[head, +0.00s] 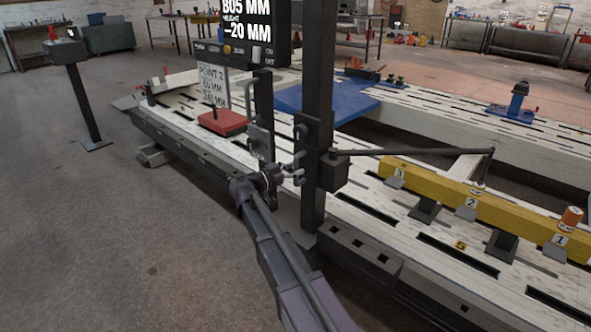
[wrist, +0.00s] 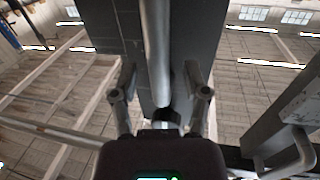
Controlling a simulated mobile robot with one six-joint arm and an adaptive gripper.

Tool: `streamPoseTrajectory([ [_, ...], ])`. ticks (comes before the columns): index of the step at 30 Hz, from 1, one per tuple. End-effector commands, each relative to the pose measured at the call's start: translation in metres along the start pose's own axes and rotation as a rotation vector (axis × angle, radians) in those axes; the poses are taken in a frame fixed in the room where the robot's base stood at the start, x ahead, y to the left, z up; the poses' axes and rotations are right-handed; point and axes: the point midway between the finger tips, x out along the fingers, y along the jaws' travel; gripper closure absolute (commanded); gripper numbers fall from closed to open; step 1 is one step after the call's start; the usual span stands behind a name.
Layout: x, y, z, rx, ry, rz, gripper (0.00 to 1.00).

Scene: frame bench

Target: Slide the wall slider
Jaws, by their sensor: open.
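A dark upright post (head: 317,60) stands at the bench's near edge and carries a dark sliding block (head: 333,171). My gripper (head: 291,172) is at the left side of this block, at the end of my arm. In the wrist view my gripper (wrist: 161,95) is open, with one finger on each side of a pale round bar (wrist: 158,50). The bar runs between the fingers in front of a dark grey face. I cannot tell whether the fingers touch it. Which part the task means by the wall slider is not marked.
A shorter dark post with a grey handle (head: 259,138) stands left of my gripper; a handle also shows in the wrist view (wrist: 292,155). A display panel (head: 240,28) hangs above. A thin arm (head: 420,152) extends right over a yellow beam (head: 475,205).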

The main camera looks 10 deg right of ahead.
Motion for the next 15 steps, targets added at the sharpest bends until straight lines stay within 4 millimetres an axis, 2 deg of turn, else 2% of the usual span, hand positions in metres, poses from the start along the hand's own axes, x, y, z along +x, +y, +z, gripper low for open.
streamPoseTrajectory([
  [13,0.0067,-0.0002,0.0,0.0,0.0,-0.001,0.4],
  [14,0.0067,-0.0002,0.0,0.0,0.0,-0.001,0.46],
  [15,0.0067,-0.0001,0.0,0.0,0.0,-0.001,0.58],
])
